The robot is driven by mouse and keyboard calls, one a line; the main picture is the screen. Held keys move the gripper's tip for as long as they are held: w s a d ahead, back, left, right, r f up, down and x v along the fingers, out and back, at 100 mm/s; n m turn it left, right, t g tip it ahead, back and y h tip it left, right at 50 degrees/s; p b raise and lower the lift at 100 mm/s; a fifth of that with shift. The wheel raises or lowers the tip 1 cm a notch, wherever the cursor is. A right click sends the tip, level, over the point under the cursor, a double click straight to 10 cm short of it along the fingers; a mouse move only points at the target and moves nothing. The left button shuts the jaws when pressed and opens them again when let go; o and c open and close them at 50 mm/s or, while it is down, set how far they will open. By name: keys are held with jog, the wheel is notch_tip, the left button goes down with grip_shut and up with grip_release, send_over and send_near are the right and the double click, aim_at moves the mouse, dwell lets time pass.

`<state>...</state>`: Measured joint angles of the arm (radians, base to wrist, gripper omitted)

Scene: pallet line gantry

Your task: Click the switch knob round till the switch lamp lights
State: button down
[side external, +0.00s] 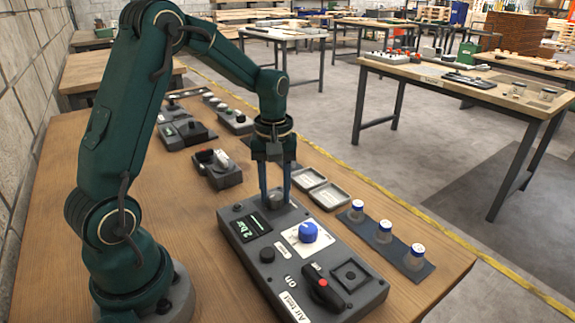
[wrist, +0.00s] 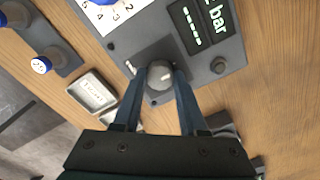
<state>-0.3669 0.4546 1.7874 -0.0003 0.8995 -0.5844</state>
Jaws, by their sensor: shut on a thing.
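A grey round knob (wrist: 160,75) with a pale pointer mark stands on a dark square plate at the far end of the grey control panel (side external: 232,232). My gripper (side external: 276,199) points straight down over that end, its two blue fingers on either side of the knob and shut on it. In the wrist view my gripper (wrist: 155,80) has a finger against each side of the knob. A small white mark (wrist: 130,68) lies by the plate's corner. A small round dark fitting (wrist: 218,66), perhaps the lamp, sits near the display and looks unlit.
The panel also carries a lit display (side external: 252,226), a blue dial (side external: 308,232) on a white scale and a red-and-black lever (side external: 322,288). Beside it are shallow grey trays (side external: 328,196) and blue-capped jars (side external: 383,232). Another switch box (side external: 217,168) stands behind.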

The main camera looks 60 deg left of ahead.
aim_at(276, 195)
jog(key=shift+m, duration=2.8)
jog(key=shift+c, duration=2.2)
grip_release()
jog(key=shift+r, duration=2.6)
